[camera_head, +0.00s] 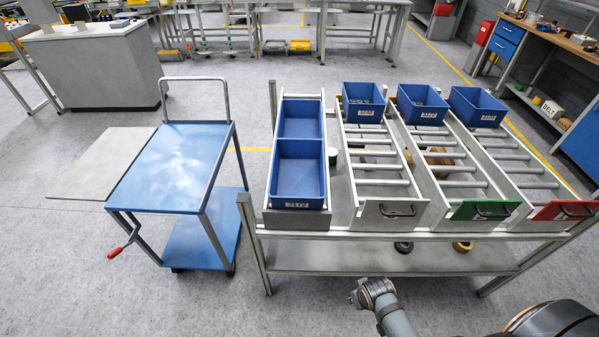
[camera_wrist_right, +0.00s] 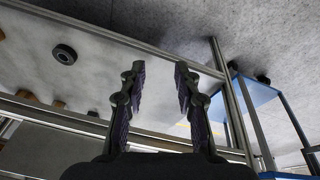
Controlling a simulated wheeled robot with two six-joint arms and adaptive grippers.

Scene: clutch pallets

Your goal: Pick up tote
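Blue totes stand on the sloped rack in the head view. The leftmost lane holds a front tote (camera_head: 299,178) near the lane's front end and a second tote (camera_head: 301,122) right behind it. Both look empty. Single totes sit at the back of the other lanes: one with small parts (camera_head: 363,103), one in the green-fronted lane (camera_head: 421,104) and one in the red-fronted lane (camera_head: 477,106). My right gripper (camera_wrist_right: 158,76) is open and empty in the right wrist view, its fingers apart near the rack. My left gripper is not in view.
A blue-topped cart (camera_head: 172,166) with a handle stands left of the rack (camera_head: 390,258), its top empty. A grey panel (camera_head: 97,164) adjoins it. Round parts (camera_head: 403,247) lie on the rack's lower shelf. Floor is clear in front of the cart.

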